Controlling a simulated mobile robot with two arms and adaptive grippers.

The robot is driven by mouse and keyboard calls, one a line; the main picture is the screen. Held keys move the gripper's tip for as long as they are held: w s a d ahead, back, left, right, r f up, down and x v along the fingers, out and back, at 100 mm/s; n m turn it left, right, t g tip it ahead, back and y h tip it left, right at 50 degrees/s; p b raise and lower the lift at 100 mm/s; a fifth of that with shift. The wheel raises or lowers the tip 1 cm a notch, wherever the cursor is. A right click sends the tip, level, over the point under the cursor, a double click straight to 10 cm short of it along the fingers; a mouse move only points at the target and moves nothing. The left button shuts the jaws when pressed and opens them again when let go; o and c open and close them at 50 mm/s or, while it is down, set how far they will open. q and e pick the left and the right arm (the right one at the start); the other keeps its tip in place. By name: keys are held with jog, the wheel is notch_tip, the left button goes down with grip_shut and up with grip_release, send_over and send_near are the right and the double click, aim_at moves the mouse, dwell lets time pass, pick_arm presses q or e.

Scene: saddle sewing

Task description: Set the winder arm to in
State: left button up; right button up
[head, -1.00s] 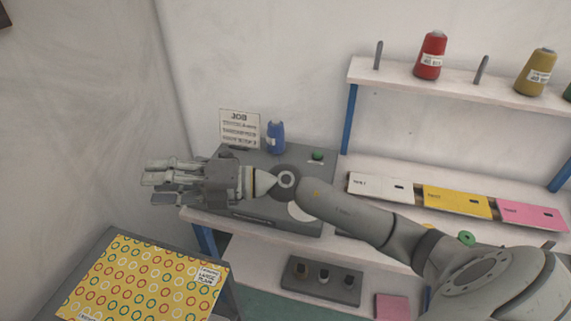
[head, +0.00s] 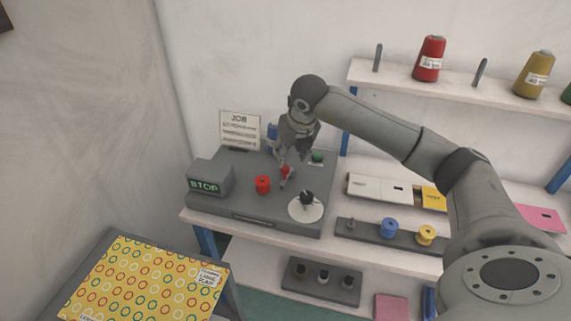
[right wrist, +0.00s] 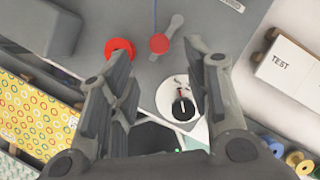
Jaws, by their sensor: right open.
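The winder arm is a short grey lever with a red round end (head: 286,170) on the grey machine top, partly behind my gripper's fingers. It also shows in the right wrist view (right wrist: 160,44), ahead of and roughly between the fingertips. My right gripper (head: 284,163) points down over the machine, open and empty; its two fingers (right wrist: 162,65) are spread in the wrist view. I cannot tell whether a finger touches the lever. My left gripper is not in view.
A grey box with a lit STOP display (head: 209,186) stands at the left of the machine. A black knob on a white dial (head: 305,207) is at front right. A green button (head: 317,156) and a blue spool (head: 271,136) are behind. A bobbin rack (head: 370,237) lies to the right.

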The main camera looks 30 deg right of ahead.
aim_at(285, 168)
jog(key=p+x, duration=0.1)
jog(key=x, duration=0.7)
jog(key=shift+p, duration=0.4)
jog(key=shift+c, duration=0.3)
grip_shut()
